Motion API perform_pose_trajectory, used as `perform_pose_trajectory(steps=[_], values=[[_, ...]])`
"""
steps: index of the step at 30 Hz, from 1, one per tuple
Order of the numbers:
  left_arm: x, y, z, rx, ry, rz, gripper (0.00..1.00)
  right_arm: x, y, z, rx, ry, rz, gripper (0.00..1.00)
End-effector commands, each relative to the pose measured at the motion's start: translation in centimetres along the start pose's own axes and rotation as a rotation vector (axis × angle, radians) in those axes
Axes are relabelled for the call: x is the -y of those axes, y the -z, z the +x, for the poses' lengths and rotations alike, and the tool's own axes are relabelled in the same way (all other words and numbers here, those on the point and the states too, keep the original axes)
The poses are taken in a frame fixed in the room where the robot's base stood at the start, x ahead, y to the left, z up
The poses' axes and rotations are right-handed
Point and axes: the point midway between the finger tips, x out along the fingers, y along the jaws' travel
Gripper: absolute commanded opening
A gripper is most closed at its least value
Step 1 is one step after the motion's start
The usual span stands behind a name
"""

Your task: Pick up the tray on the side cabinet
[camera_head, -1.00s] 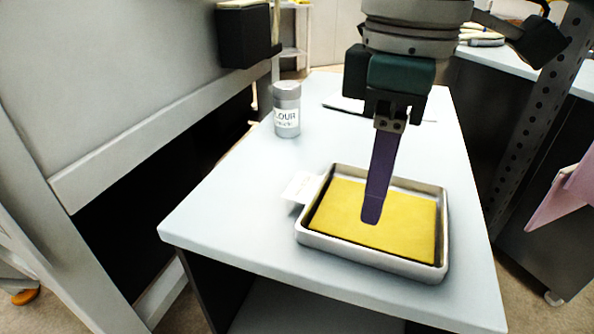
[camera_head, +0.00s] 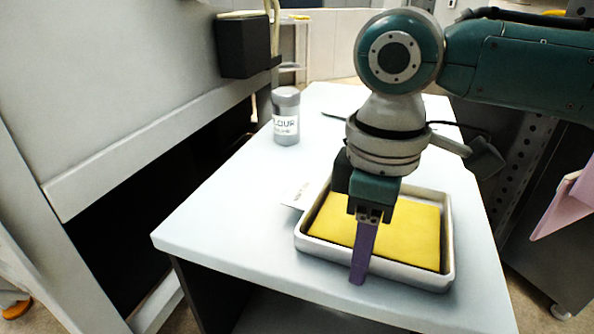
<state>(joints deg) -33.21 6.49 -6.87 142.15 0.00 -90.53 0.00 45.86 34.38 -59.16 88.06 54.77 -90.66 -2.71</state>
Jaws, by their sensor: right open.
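The fingers are seen edge-on, so only one shows clearly; the gripper is open and holds nothing visible. I cannot tell whether it touches the rim. My left gripper is out of view.
A grey flour shaker (camera_head: 286,117) stands farther back on the cabinet. A small white card (camera_head: 297,193) lies at the tray's left side. A large grey machine (camera_head: 120,90) with a black box (camera_head: 243,46) borders the left.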

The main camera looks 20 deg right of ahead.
Motion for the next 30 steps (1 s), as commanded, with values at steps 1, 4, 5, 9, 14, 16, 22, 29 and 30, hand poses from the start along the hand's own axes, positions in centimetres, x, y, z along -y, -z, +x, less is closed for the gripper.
perform_pose_trajectory(steps=[1, 4, 5, 9, 14, 16, 22, 29, 30], values=[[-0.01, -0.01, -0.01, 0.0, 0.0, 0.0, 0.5, 0.01, 0.01, -0.03, 0.0, 0.0, 0.0, 0.42], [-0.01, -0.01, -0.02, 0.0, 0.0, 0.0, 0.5, 0.01, 0.01, -0.04, 0.0, 0.0, 0.0, 0.42], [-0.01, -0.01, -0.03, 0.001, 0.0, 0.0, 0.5, 0.01, 0.02, -0.04, 0.0, 0.0, 0.0, 0.42], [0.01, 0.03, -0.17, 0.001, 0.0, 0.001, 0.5, 0.02, 0.01, 0.0, 0.0, 0.0, 0.0, 0.42], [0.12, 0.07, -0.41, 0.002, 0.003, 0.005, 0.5, 0.01, 0.02, 0.17, 0.0, 0.0, 0.001, 0.42], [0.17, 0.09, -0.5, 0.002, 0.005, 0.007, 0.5, 0.02, 0.03, 0.27, -0.001, 0.0, 0.001, 0.42], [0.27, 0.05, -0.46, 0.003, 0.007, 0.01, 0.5, 0.02, 0.03, 0.39, -0.001, 0.0, 0.0, 0.27], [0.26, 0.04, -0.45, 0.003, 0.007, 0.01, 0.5, 0.01, 0.02, 0.39, 0.0, 0.0, 0.0, 0.01], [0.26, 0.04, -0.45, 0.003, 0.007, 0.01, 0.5, 0.01, 0.02, 0.38, 0.0, 0.0, 0.0, 0.0]])
